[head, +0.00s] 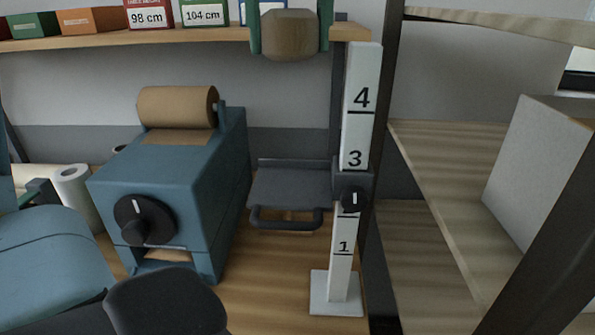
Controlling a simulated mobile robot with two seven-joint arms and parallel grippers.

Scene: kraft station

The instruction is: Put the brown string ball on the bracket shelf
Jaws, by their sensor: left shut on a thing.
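My left gripper (290,36) hangs down into the top of the head view, with one green finger on each side of the brown string ball (290,38). It is shut on the ball, which shows as a rounded, barrel-like brown shape. The bracket shelf (290,188) is a dark grey plate with a loop handle at its front. It sits on the white numbered post (361,75), below the ball in the picture and clearly apart from it. The plate looks empty. The bracket covers the post between 1 and 3. My right gripper is not in view.
A blue dispenser (165,175) with a brown paper roll (178,106) stands left of the bracket shelf. An upper wooden shelf (120,40) carries labelled boxes behind the ball. A dark upright (386,100) and a rack with a grey box (540,165) stand right.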

